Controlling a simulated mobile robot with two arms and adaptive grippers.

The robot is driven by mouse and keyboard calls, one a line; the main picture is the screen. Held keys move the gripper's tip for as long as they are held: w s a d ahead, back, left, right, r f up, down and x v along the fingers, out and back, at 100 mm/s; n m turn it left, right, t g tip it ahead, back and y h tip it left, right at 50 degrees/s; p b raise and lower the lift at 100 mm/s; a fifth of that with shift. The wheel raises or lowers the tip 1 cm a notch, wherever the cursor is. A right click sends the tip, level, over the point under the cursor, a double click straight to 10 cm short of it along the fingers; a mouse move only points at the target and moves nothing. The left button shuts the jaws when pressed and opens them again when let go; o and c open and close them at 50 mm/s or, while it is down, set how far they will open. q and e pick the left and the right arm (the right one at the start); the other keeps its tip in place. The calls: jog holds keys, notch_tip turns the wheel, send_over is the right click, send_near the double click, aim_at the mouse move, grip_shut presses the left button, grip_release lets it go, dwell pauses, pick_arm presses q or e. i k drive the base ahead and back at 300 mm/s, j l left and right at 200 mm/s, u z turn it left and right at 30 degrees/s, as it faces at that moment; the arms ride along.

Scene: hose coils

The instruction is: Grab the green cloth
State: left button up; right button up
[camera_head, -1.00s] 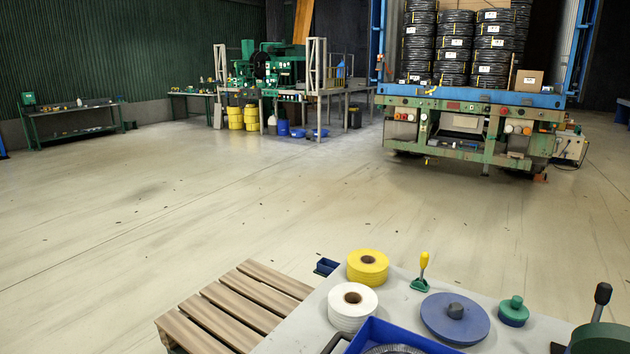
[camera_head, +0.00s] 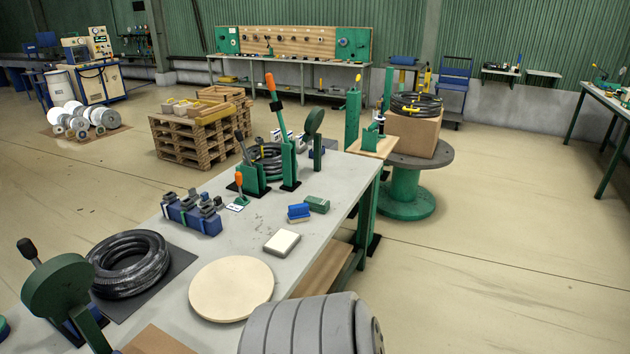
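A small dark green folded-looking block (camera_head: 317,204) lies flat on the grey workbench (camera_head: 325,228), towards its right edge. It may be the green cloth, but it is too small to tell for sure. A blue block (camera_head: 299,213) on a pale base lies just left of it. A white-topped pad (camera_head: 282,243) lies nearer to me. Neither of my grippers is in view.
A round beige disc (camera_head: 231,288), a black hose coil (camera_head: 128,263) and a blue fixture (camera_head: 191,213) occupy the bench. Green lever stands (camera_head: 290,165) rise behind. A green spool table (camera_head: 407,195) holds a box. The floor at right is clear.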

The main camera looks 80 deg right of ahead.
aim_at(322, 206)
jog(key=z, duration=2.75)
jog(key=i+l+u, duration=0.2)
jog(key=i, duration=0.25)
jog(key=i+l+u, duration=0.15)
jog(key=i, duration=0.25)
jog(key=i+l+u, duration=0.2)
jog(key=i, duration=0.25)
